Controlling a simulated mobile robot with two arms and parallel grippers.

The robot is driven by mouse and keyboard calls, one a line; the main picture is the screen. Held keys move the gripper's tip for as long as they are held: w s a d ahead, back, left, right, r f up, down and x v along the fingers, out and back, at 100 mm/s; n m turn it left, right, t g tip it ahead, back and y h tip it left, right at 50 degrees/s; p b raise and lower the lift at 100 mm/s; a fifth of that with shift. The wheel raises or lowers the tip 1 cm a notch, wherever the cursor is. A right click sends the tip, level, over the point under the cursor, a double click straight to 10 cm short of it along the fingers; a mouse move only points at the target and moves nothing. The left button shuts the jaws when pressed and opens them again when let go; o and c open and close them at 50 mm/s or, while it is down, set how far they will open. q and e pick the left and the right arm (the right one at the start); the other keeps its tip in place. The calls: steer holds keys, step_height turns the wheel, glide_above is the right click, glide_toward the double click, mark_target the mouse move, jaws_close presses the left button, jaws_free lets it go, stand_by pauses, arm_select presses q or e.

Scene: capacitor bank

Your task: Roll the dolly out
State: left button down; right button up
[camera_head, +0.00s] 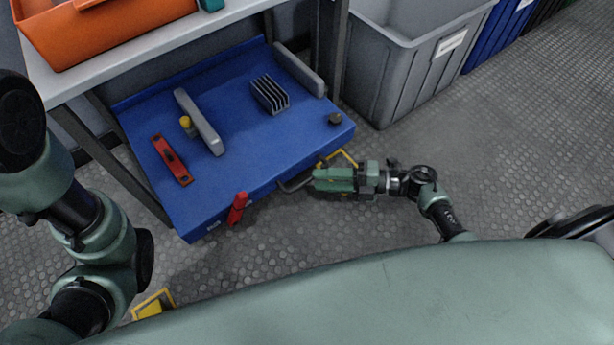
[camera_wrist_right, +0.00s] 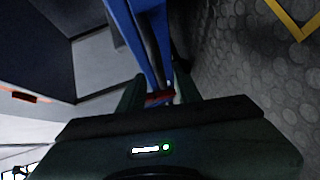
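The dolly (camera_head: 235,150) is a low blue platform under the workbench, its near edge sticking out in front. A dark handle (camera_head: 291,187) shows on its near edge, and a red lever (camera_head: 237,208) stands to the left of the handle. My right gripper (camera_head: 310,181) is at the handle, coming from the right. In the right wrist view its two fingers (camera_wrist_right: 160,92) stand apart, with the dolly's blue edge (camera_wrist_right: 147,40) and a red part beyond them. Whether the handle lies between the fingers is hard to see. My left arm shows at the left; its gripper is out of view.
The workbench (camera_head: 150,48) stands above. A grey bin (camera_head: 405,75) is right of it.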

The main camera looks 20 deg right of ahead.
mark_target(308, 178)
steer(key=b+x, duration=0.1)
steer(key=x, duration=0.2)
steer(key=shift+w+a+f, duration=0.2)
steer(key=shift+a, duration=0.15)
steer(key=shift+w+a+r, duration=0.1)
steer(key=shift+w+a, duration=0.05)
steer(key=shift+a, duration=0.15)
jaws_close()
stand_by(0.9)
